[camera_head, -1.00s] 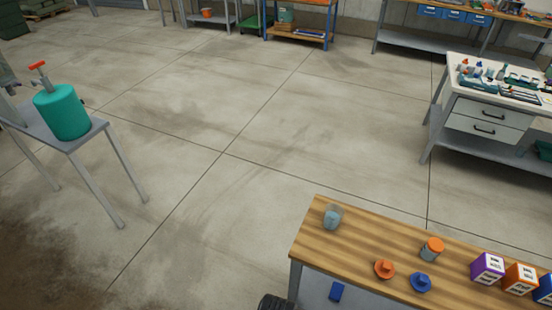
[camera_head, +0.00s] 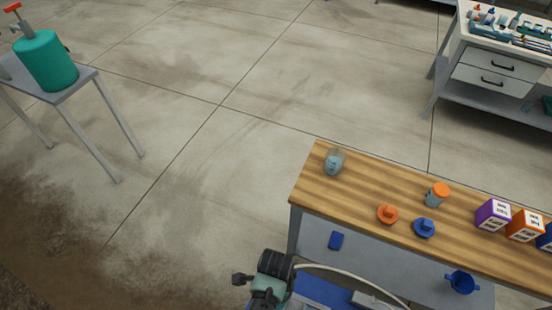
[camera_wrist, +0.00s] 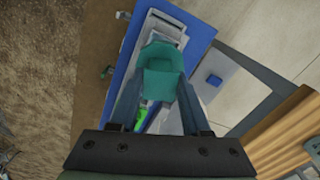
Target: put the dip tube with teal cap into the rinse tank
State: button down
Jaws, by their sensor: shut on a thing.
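In the wrist view, my gripper (camera_wrist: 160,88) is shut on a teal cap (camera_wrist: 160,72), the dip tube's cap, with one finger on each side. The tube below the cap is hidden. In the head view, part of my arm shows low at the bottom edge; the fingertips are not clear there. A teal tank (camera_head: 46,60) with a red handle stands on a grey stand at the left, well away from my arm. I cannot tell whether it is the rinse tank.
A wooden bench (camera_head: 318,192) at right holds a clear jar (camera_head: 334,161), an orange-lidded jar (camera_head: 437,195), orange (camera_head: 387,214) and blue (camera_head: 424,228) knobbed pieces, and boxes (camera_head: 493,214). A blue funnel-like piece (camera_head: 462,282) sits on its lower shelf. The floor between bench and stand is clear.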

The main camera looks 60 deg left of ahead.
jog(key=shift+f+b, duration=2.15)
jog(key=shift+f, duration=1)
jog(key=shift+c, duration=1.4)
grip_release()
notch_tip(320, 180, up, 13)
jog(key=shift+p, duration=0.4)
